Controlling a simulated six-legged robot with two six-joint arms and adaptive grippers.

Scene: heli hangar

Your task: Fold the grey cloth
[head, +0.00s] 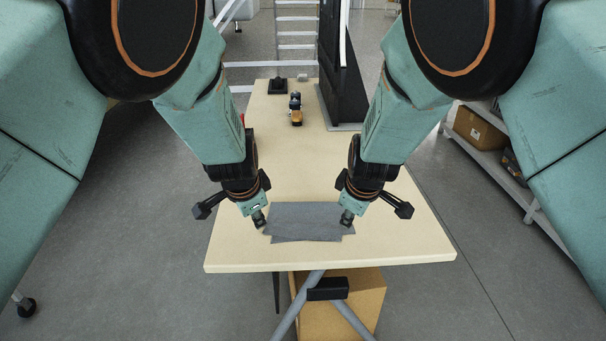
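The grey cloth (304,222) lies on the front part of the table, roughly a wide rectangle. Its front edge is stepped, with a narrower strip showing at the front; I cannot tell how the layers lie. My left gripper (260,222) points down at the cloth's left edge. My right gripper (345,221) points down at its right edge. Both fingertips are at or very near the cloth. The fingers are too small to show whether they are open or shut, or whether any cloth is between them.
The pale table (330,257) is bare around the cloth. A small orange and black object (296,112) stands farther back, near a dark panel (341,70) on the right. A cardboard box (362,300) is under the table. A shelf (485,150) stands at right.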

